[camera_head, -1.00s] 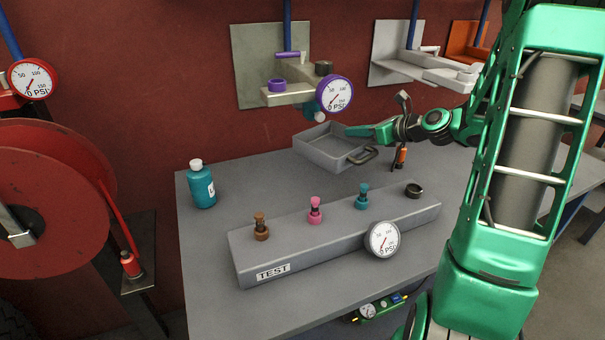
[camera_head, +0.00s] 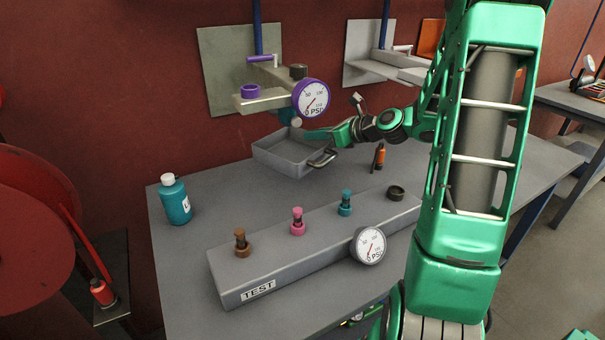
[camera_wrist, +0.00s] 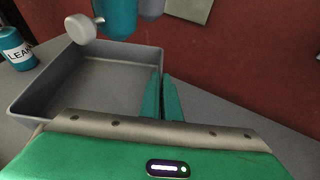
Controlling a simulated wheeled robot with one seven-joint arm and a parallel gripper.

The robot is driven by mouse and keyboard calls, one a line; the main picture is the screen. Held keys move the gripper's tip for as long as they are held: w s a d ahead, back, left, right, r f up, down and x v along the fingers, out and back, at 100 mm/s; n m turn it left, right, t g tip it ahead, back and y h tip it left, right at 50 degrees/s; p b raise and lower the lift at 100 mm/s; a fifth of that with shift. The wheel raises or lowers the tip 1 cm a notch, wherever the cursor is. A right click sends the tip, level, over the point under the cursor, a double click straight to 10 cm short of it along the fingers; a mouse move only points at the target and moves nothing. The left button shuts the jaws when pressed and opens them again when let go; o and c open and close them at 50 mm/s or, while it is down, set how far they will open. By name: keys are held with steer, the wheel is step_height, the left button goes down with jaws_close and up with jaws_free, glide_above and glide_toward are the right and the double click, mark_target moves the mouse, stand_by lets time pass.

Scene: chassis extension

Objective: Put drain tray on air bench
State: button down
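My gripper (camera_head: 312,134) reaches in from the right. In the wrist view its two green fingers (camera_wrist: 161,98) are close together at the tray's right wall, which appears pinched between them. I cannot tell whether the tray's underside touches the bench top.
A wall fixture (camera_head: 258,101) with a purple gauge (camera_head: 311,97) hangs just above the tray. A teal bottle (camera_head: 175,201) stands left. A TEST manifold (camera_head: 300,255) fills the front. An orange-and-black tool (camera_head: 379,157) stands right. Bench top between bottle and manifold is clear.

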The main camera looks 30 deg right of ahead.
steer(key=shift+d+f, duration=0.1)
steer(key=shift+f, duration=4.2)
steer(key=shift+f, duration=0.1)
steer(key=c, duration=2)
jaws_free()
steer(key=shift+s+d, duration=0.1)
steer(key=v, duration=1.2)
